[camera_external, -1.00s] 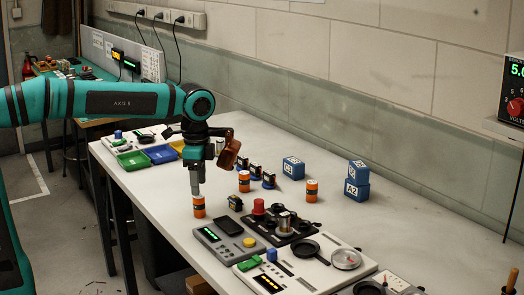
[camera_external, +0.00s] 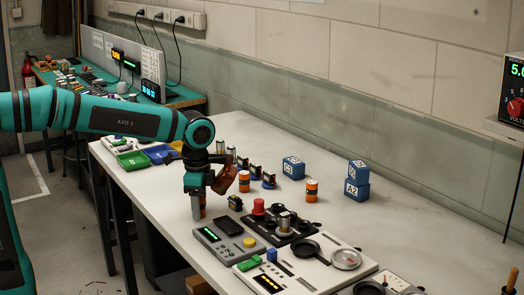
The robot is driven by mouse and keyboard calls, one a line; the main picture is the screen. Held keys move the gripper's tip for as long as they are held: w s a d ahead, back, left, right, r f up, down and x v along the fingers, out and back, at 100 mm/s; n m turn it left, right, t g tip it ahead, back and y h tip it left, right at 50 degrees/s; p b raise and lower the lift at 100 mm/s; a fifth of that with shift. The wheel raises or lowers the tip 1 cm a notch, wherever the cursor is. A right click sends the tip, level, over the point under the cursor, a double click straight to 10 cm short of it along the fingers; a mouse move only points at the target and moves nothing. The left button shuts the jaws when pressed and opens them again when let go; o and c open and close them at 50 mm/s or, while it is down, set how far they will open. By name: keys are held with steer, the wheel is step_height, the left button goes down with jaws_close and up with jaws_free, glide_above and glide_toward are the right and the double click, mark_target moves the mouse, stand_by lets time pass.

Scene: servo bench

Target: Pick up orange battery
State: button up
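Several orange batteries with dark bands stand upright on the white bench. One orange battery (camera_external: 203,200) is at the bench's front left, mostly hidden behind my gripper (camera_external: 196,211). Only a thin orange strip of it shows at the right of the grey finger. My gripper points straight down, with its fingertips low near the bench top at this battery. Whether the fingers touch or grip it is hidden. A second orange battery (camera_external: 244,182) stands behind to the right, and a third orange battery (camera_external: 311,191) stands further right.
A grey panel with a yellow button (camera_external: 249,242), a black board with a red knob (camera_external: 258,206) and a white panel (camera_external: 318,276) lie to the right. Blue blocks (camera_external: 293,168) (camera_external: 357,189) stand behind.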

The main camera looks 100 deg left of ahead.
steer(key=c, duration=1)
steer(key=shift+r, duration=0.1)
step_height(320, 180, up, 10)
steer(key=shift+f, duration=0.1)
